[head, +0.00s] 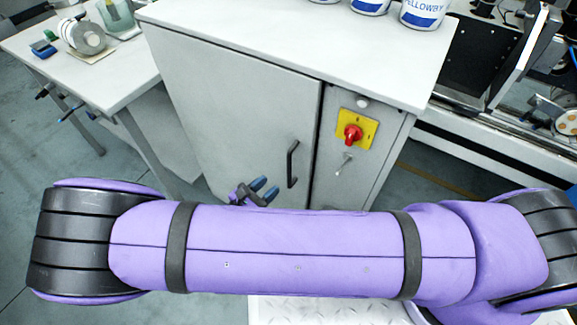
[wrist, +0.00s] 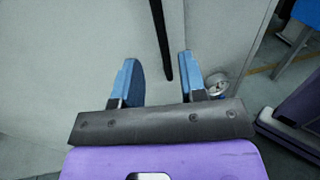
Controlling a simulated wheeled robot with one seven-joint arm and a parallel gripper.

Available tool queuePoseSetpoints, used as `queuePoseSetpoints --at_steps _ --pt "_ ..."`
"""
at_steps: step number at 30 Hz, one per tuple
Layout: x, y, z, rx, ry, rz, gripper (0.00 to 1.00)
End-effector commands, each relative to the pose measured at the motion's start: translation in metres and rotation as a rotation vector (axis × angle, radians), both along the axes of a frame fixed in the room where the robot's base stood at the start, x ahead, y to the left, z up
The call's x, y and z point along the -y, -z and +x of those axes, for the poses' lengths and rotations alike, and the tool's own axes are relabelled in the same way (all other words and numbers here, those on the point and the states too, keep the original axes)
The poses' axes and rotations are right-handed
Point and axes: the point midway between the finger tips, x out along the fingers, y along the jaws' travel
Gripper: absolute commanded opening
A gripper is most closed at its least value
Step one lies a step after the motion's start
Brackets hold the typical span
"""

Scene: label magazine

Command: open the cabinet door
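The grey cabinet door (head: 225,110) is closed, flush with the cabinet front. Its black bar handle (head: 292,164) stands upright near the door's right edge. My gripper (head: 264,189) has blue fingers and is low in front of the door, just left of the handle, with a gap between them in the head view. In the wrist view my gripper (wrist: 158,72) is open and empty, its fingers wide apart. The dark handle (wrist: 161,40) lies ahead, its lower end lined up between the fingertips. Neither finger visibly touches it. My purple arm hides the door's lower part.
A yellow plate with a red rotary switch (head: 352,132) and a key below it are on the panel right of the door. White tins (head: 425,10) stand on the cabinet top (head: 290,35). A white table (head: 95,75) is at left, machinery at right.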

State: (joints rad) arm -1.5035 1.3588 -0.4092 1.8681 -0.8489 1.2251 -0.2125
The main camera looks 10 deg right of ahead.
Motion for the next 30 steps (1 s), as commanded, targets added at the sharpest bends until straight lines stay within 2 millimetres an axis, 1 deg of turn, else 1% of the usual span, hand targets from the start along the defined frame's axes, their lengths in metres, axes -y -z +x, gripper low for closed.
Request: queuePoseSetpoints --at_steps 1,9,15,21,28,29,30 --pt "0.007 0.0 0.005 0.0 0.003 -0.003 0.39" --pt "0.044 0.0 0.037 0.001 0.004 -0.001 0.39" --pt "0.062 0.0 0.053 -0.001 0.002 0.0 0.39" --pt "0.069 0.0 0.059 -0.001 0.002 0.001 0.39" --pt "0.069 0.0 0.059 -0.001 0.002 0.001 0.39" --pt "0.069 0.0 0.059 -0.001 0.002 0.002 0.36" --pt "0.069 0.0 0.059 -0.001 0.002 0.002 0.27"
